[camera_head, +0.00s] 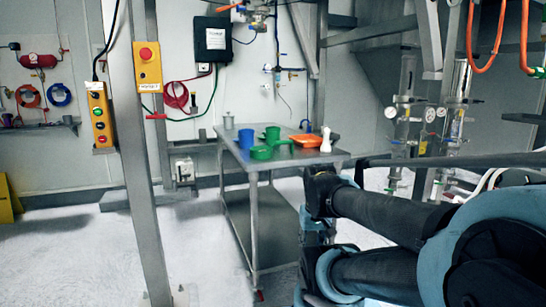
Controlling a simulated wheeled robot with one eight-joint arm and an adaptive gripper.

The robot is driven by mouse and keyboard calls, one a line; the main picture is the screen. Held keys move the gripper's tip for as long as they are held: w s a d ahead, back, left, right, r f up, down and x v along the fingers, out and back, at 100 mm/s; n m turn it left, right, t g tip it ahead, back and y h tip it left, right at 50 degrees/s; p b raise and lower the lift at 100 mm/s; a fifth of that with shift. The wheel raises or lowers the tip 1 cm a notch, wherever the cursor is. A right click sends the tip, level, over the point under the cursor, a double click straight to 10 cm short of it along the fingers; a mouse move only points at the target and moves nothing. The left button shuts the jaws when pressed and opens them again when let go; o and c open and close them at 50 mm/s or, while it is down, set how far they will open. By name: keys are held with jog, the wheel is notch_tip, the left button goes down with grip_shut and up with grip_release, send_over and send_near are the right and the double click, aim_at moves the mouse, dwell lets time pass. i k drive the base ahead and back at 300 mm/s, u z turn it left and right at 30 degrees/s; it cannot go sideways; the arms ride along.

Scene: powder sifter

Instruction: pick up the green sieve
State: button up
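Two green items stand on the metal table. The lower, nearer one (262,153) is short and round, with a handle reaching right, and looks like the green sieve. The other green item (273,133) is a taller cup shape just behind it. At this size I cannot make out a mesh. My arm shows large at the lower right, its dark and blue links in front of the table's right side. I cannot make out my gripper, and nothing is seen touching the green items.
The metal table (235,153) has a lower shelf. A blue cup (246,139), an orange tray (306,141) and a white bottle (325,140) are near the green items. A steel post (139,170) rises at the left. Floor left of the table is clear.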

aim_at(272, 148)
jog(key=k, duration=1)
jog(key=z, duration=0.3)
jog(key=i, duration=0.7)
jog(key=z, duration=0.4)
jog(key=i, duration=1.4)
jog(key=u, duration=0.15)
